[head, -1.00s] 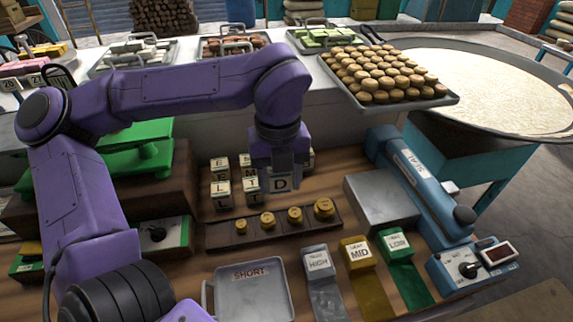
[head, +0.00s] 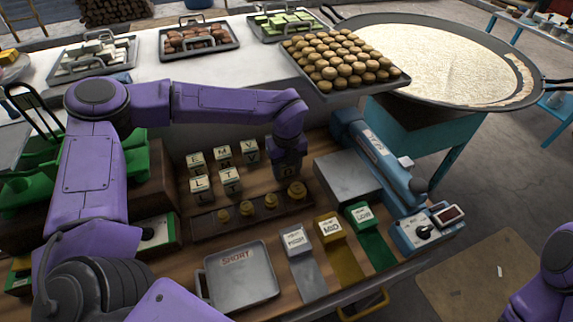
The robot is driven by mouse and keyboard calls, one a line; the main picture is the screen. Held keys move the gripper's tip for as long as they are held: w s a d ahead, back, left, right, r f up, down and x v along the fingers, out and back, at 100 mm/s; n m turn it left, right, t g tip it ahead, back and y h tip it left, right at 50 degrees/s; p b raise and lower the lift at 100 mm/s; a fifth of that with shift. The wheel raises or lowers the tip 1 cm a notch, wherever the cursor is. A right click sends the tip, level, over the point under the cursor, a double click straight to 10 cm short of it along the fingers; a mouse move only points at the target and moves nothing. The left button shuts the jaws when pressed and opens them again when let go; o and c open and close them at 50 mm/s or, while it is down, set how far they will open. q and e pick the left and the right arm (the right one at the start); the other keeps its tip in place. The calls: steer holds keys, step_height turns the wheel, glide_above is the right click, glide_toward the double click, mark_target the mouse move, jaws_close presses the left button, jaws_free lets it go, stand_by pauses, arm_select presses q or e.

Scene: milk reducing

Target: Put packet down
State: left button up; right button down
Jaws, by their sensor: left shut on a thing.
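My left gripper (head: 288,168) hangs from the purple arm above the right part of the wooden work board. It is shut on a small lettered block (head: 288,173), mostly in shadow and partly covered by the fingers. The block is right of the other lettered blocks, behind the largest brass weight and left of the grey plate. Whether it touches the board I cannot tell. Blocks marked L (head: 202,188) and T (head: 231,181) stand in front of E, M and V (head: 222,154). My right gripper is out of view. I see nothing clearly recognisable as a packet.
A weight rack (head: 246,212) lies in front of the blocks. A grey SHORT tray (head: 240,283) and tabs marked HIGH, MID and LOW (head: 359,214) are nearer. The blue SEAL lever (head: 378,157) and grey plate (head: 346,174) stand right. A biscuit tray (head: 402,79) overhangs behind.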

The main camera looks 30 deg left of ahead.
arm_select(q)
steer(key=shift+f, duration=0.15)
steer(key=o, duration=1.2)
steer(key=shift+r, duration=0.4)
step_height(320, 180, up, 10)
steer(key=shift+r+b, duration=0.25)
steer(key=shift+b, duration=0.95)
steer(key=shift+r, duration=0.55)
